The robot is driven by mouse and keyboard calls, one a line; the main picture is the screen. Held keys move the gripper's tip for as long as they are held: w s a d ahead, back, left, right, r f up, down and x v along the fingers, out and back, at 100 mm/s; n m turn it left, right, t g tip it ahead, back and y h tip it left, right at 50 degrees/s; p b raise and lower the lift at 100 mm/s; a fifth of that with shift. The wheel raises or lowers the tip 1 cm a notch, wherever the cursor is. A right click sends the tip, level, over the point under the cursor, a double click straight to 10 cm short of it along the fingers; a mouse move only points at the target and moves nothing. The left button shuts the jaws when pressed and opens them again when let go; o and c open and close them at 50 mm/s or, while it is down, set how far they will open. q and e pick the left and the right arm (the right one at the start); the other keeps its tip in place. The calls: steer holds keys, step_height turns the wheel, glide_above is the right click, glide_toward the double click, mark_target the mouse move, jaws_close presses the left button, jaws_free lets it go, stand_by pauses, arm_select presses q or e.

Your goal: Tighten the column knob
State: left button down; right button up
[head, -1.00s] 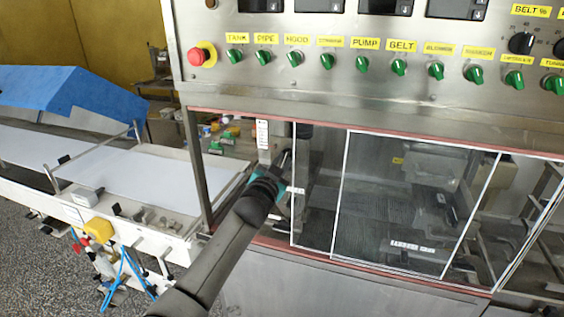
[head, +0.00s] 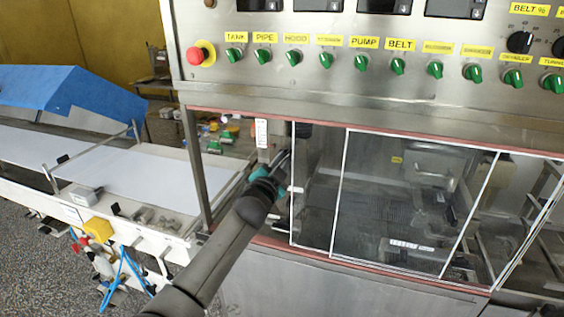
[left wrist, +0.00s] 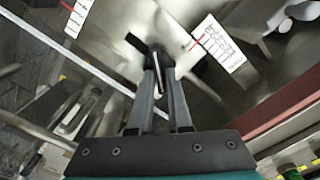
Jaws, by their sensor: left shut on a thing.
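My left gripper (head: 286,160) reaches in from the left to the front opening of the machine, beside the metal column with the white scale (head: 262,134). In the left wrist view, my left gripper's two dark fingers (left wrist: 160,85) are close together and shut on the column knob (left wrist: 156,52), a small dark piece with a bar, in front of the metal column face. The fingers hide much of the knob. In the head view the knob cannot be made out behind the gripper. My right gripper is in neither view.
White scales with red marks (left wrist: 218,48) flank the knob. Clear framed panels (head: 400,200) stand right of my gripper. The control panel with green switches (head: 364,66) and a red stop button (head: 201,54) is above. A white conveyor (head: 140,175) lies left.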

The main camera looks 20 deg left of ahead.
arm_select(q)
steer(key=shift+d+f+m, duration=0.1)
steer(key=shift+m, duration=1)
steer(key=shift+f+m, duration=0.1)
steer(key=shift+m, duration=1.7)
steer(key=shift+f+m, duration=0.2)
steer(key=shift+m, duration=1.5)
steer(key=c, duration=1.2)
jaws_free()
steer(key=shift+o, duration=0.2)
steer(key=shift+r, duration=0.1)
steer(key=shift+s, duration=0.15)
